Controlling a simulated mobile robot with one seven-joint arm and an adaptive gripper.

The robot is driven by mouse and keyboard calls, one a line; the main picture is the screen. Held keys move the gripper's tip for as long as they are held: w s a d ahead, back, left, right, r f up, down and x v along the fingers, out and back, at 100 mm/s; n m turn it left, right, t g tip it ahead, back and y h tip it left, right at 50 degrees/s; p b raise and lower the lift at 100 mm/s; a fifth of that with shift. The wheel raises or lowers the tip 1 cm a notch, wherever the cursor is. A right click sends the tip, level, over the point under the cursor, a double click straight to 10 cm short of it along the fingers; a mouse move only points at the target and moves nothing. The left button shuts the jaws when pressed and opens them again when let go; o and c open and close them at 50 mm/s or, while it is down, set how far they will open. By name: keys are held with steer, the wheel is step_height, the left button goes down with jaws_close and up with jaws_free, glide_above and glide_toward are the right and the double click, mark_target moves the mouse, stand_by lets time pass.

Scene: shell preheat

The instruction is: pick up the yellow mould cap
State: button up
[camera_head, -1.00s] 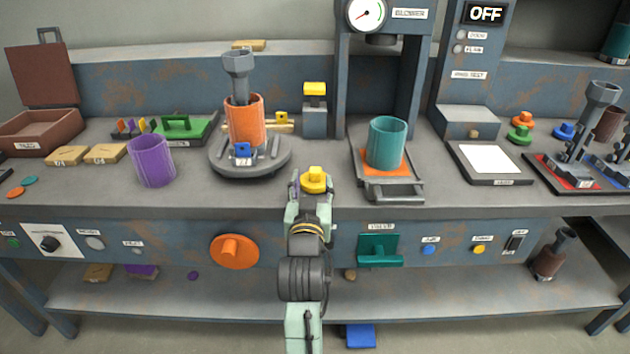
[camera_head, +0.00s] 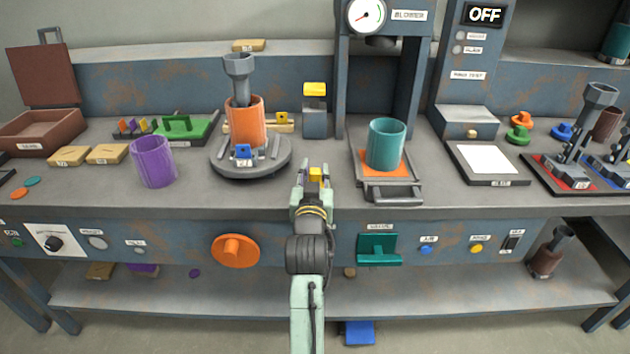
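The yellow mould cap (camera_head: 316,174) is at the front of the bench top, in the middle of the view. Only its raised knob shows; its wider round base is hidden by my gripper. My gripper (camera_head: 314,170) reaches in from the front, with one finger on each side of the knob. I cannot tell whether the fingers touch it or whether the cap is still resting on the bench.
A turntable (camera_head: 225,163) with an orange cylinder (camera_head: 246,122) stands left of my gripper. A teal cylinder (camera_head: 386,145) stands on the blower tray (camera_head: 397,190) to the right. Bench room beside my gripper is clear.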

jaws_close()
